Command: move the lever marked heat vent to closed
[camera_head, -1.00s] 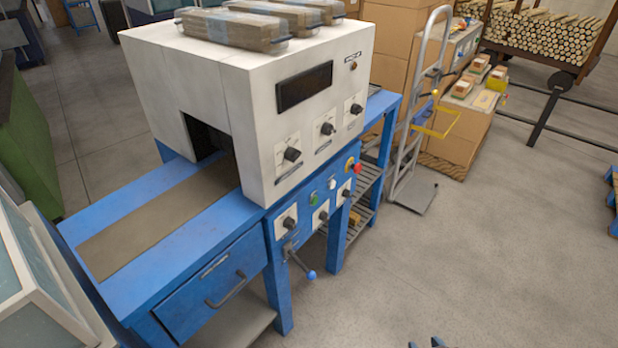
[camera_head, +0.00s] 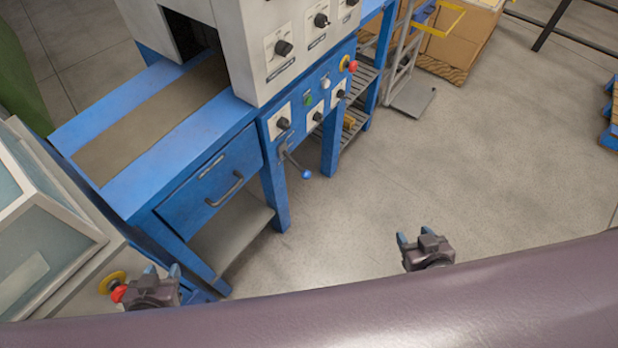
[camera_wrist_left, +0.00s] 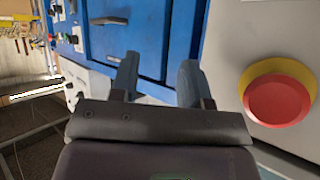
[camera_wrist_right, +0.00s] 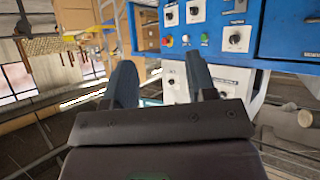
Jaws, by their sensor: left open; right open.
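A lever with a blue ball knob (camera_head: 305,173) hangs from the front of the blue machine (camera_head: 265,195), below the lower dials. Its arm slants down and to the right. Its marking is too small to read. My left gripper (camera_head: 162,270) is open and empty, low at the left, in front of the machine's drawer end and apart from the lever. My right gripper (camera_head: 416,237) is open and empty over the floor, to the right of and nearer than the lever. I cannot make out the lever clearly in either wrist view.
A drawer (camera_head: 212,188) with a bar handle is left of the lever. Dials and a red stop button (camera_head: 352,66) sit above it. Another red stop button (camera_wrist_left: 280,100) on a pale cabinet is close beside my left gripper. Open floor (camera_head: 350,210) lies right of the machine.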

